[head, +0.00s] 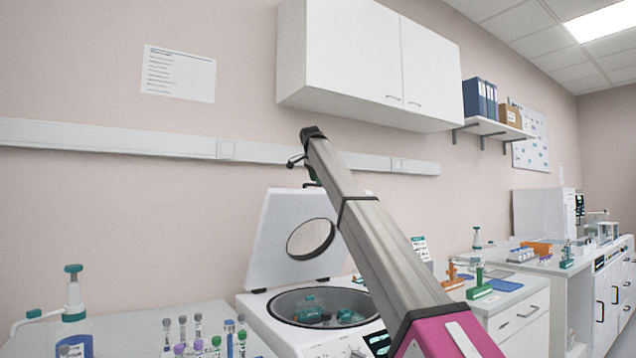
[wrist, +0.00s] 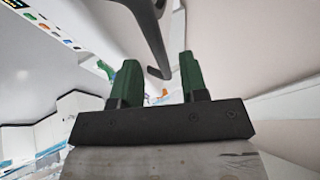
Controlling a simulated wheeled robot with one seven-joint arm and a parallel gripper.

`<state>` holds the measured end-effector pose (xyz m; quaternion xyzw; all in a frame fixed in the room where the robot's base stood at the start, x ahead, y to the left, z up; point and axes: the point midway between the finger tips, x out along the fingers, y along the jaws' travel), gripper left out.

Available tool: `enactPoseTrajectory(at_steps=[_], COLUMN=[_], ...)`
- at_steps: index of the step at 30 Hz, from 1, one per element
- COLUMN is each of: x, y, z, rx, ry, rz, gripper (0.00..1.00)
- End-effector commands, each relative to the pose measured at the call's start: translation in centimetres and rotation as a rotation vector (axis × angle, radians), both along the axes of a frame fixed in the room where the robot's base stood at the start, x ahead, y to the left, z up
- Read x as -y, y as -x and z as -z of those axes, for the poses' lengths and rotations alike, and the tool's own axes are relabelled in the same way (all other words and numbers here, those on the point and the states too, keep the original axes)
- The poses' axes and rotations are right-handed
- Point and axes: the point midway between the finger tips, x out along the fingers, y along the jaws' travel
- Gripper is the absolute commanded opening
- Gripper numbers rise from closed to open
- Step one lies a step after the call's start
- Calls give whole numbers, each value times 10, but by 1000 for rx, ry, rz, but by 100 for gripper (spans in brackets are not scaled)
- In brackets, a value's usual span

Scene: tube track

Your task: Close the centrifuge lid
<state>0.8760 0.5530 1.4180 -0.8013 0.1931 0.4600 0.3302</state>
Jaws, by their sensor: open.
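The centrifuge (head: 258,318) stands on the bench in the head view, with its white lid (head: 272,236) raised and tilted back. A round grey disc (head: 310,238) is on the lid's inner face. The open bowl (head: 285,304) holds a rotor with teal parts (head: 318,310). My gripper (head: 312,178) is near the lid's top edge, partly hidden by my arm. In the wrist view my gripper (wrist: 156,75) has its green fingers apart. A dark curved bar (wrist: 150,38) reaches down toward the gap between them; I cannot tell what it belongs to or whether it touches.
A white wall cabinet (head: 350,50) hangs above my arm. Several capped tubes (head: 198,335) and a teal-topped bottle (head: 74,295) stand left of the centrifuge. A blue mat (head: 505,285) and coloured racks (head: 479,292) lie on the bench to the right.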

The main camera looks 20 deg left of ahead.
Motion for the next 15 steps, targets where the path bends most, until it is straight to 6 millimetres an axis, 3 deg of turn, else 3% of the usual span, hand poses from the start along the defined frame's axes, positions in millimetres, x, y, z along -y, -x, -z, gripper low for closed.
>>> enactPoseTrajectory(at_steps=[4,11,12,15], x=[0,0,0,0], y=[-6,-7,-7,-7], z=[10,12,12,12], rx=[-1,0,0,0], ry=[1,0,0,0], rz=[0,0,0,0], gripper=[40,40,37,4])
